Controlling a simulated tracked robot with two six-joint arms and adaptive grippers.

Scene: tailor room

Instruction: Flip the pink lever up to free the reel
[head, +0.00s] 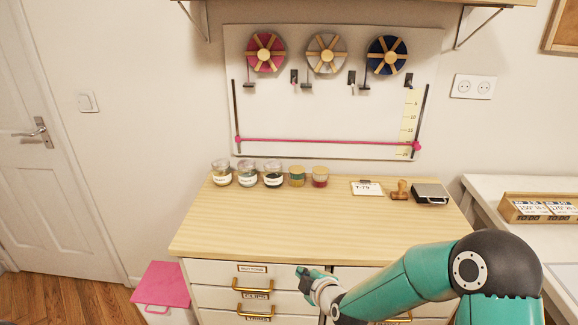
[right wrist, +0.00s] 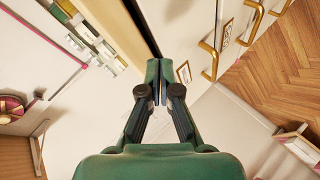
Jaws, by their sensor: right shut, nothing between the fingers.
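The pink reel (head: 266,53) hangs at the upper left of the wall board, with wooden spokes. A small dark lever (head: 295,77) sits on the board just right of and below it; I see no plainly pink lever, and its position is too small to tell. A dark bracket (head: 249,85) is below the reel. A pink ribbon (head: 325,141) stretches across the lower board. My right gripper (head: 304,272) is shut and empty in front of the drawers, well below and apart from the board. It also shows shut in the right wrist view (right wrist: 159,88). My left gripper is not in view.
A cream reel (head: 326,54) and a blue reel (head: 387,55) hang beside the pink one. Several jars (head: 272,174), a price card (head: 367,188), a stamp (head: 399,190) and a dark box (head: 430,194) stand along the counter's back. The counter's front (head: 290,230) is clear.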

